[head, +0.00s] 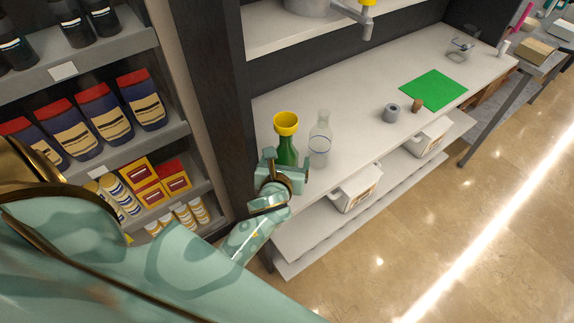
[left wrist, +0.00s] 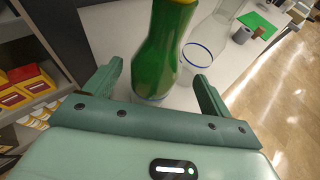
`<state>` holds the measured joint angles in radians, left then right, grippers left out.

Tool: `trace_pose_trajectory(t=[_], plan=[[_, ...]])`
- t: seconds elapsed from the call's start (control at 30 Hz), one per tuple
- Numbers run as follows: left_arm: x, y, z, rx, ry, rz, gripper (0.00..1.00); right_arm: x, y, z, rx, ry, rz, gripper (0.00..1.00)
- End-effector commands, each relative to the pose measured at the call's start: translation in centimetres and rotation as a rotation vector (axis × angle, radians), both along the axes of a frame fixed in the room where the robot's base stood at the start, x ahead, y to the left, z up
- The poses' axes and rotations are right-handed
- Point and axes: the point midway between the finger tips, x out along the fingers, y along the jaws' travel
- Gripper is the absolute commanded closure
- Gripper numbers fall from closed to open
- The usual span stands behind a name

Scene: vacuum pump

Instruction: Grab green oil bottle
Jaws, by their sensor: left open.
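The green oil bottle (head: 287,150) stands upright on the white bench, with a yellow funnel-shaped top (head: 286,123). My left gripper (head: 285,170) is at its lower part in the head view and hides its base there. In the left wrist view the bottle (left wrist: 160,50) rises between the two open fingers (left wrist: 160,88), with a gap to the right finger. I cannot tell whether either finger touches it. A clear glass bottle (head: 320,140) stands just to the right of the green one. My right gripper is not in view.
A dark post (head: 215,100) and stocked shelves stand left of the bench. A grey ring (head: 391,113), a small brown piece (head: 417,106) and a green mat (head: 433,90) lie farther right. White boxes (head: 355,190) sit on the shelf below.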

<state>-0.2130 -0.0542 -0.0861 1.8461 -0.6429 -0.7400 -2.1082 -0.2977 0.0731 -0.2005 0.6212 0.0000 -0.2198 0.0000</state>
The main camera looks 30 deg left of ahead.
Motion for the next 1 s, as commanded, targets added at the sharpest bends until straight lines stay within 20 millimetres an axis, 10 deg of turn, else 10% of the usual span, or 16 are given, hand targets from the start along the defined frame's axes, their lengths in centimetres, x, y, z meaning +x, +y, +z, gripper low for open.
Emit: trace_pose_trajectory(t=[0.63, 0.83, 1.0], plan=[[4.6, 2.4, -1.7, -0.001, 0.001, 0.000, 0.17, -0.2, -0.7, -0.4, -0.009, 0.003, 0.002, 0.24], [4.6, 2.4, -1.7, -0.001, 0.001, 0.000, 0.69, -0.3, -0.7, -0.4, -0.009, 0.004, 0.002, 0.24], [4.6, 2.4, -1.6, 0.000, -0.001, 0.000, 0.74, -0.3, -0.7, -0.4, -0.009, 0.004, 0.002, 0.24]])
